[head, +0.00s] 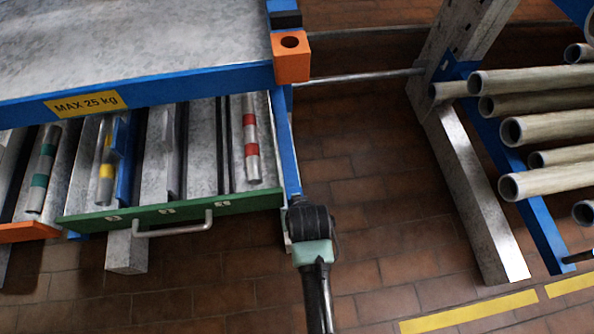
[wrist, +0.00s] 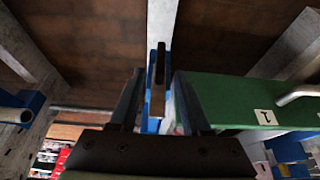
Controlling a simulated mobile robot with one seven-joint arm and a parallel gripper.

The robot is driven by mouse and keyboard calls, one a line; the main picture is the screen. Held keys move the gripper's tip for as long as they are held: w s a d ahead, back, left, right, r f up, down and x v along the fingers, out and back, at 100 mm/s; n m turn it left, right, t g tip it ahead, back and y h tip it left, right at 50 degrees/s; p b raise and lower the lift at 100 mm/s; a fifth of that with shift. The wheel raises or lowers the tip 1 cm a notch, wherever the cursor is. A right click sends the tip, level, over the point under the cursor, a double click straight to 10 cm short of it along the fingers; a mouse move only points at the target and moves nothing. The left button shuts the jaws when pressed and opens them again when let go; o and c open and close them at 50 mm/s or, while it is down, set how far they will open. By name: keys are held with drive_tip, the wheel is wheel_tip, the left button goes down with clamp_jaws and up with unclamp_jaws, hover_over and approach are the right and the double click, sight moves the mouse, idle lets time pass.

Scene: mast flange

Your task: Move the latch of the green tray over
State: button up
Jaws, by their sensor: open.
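The green tray (head: 170,213) is a drawer with a green front and a metal handle (head: 173,231), below the grey bench top. In the wrist view the green front (wrist: 245,100) is at the right. A narrow upright bar (wrist: 158,78), seemingly the latch, stands by a blue post beside the green front. My gripper (head: 301,204) is at the tray's right end, by the blue post. In the wrist view its open fingers (wrist: 158,98) lie on either side of the bar; I cannot tell whether they touch it. The latch is hidden behind my gripper in the head view.
An orange block (head: 291,68) with a hole sits on the bench corner above. An orange-fronted tray (head: 25,232) is at far left. A rack of several pipes (head: 545,130) stands at right. Open brick floor (head: 380,200) lies between the bench and the rack.

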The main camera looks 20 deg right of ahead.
drive_tip(key=b+x, duration=0.2)
drive_tip(key=x, duration=0.3)
drive_tip(key=shift+w+f, duration=0.15)
drive_tip(key=shift+f, duration=0.1)
clamp_jaws()
idle(1.2)
